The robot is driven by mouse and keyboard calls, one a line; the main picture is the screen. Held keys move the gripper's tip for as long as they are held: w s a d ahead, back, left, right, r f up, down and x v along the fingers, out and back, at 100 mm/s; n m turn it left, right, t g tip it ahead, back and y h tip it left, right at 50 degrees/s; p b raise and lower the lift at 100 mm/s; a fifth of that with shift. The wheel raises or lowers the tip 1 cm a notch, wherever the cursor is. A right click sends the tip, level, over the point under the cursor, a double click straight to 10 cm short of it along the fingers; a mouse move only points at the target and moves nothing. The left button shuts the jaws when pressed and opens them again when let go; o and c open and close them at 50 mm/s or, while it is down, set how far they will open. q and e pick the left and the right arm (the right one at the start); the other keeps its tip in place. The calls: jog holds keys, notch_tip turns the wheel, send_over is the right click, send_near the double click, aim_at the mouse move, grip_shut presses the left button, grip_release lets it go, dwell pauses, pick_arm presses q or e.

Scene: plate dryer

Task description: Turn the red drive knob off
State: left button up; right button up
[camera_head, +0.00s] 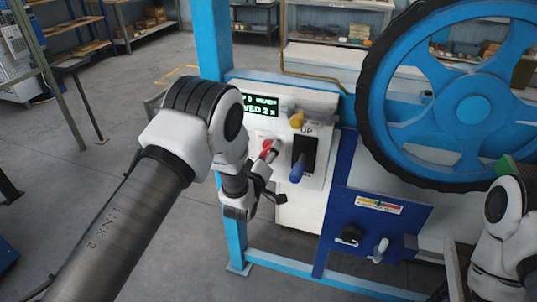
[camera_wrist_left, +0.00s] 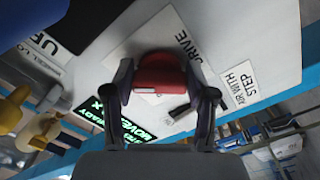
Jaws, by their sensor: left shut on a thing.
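The red drive knob (camera_wrist_left: 160,72) sits on the white control panel (camera_wrist_left: 235,45) beside the printed word DRIVE in the left wrist view. My left gripper (camera_wrist_left: 161,80) is shut on the knob, with one dark finger on each side of it. In the head view, a bit of the red knob (camera_head: 267,144) shows at the fingertips of my left gripper (camera_head: 270,152). My left wrist and arm hide part of the panel. The knob's pointing direction is hard to tell. My right arm shows at the lower right, but its gripper does not show clearly.
A lit green display (camera_head: 262,106) is above the knob. A yellow knob (camera_head: 296,119) and a blue-handled lever (camera_head: 297,170) sit to its right. A large blue wheel (camera_head: 470,105) stands at the right. A blue panel (camera_head: 375,222) is lower right. Open floor lies left.

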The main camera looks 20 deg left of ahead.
pick_arm(q)
jog(key=n+b, duration=0.1)
jog(key=n, duration=0.3)
jog(key=n+b, duration=0.1)
jog(key=n, duration=0.3)
jog(key=shift+r+n, duration=0.15)
jog(key=shift+n, duration=0.15)
jog(key=n, duration=0.4)
jog(key=shift+r+n, duration=0.15)
jog(key=shift+n, duration=0.15)
jog(key=shift+n+b, duration=0.4)
jog(key=shift+n, duration=1.5)
jog(key=o, duration=1.2)
jog(key=shift+c, duration=0.2)
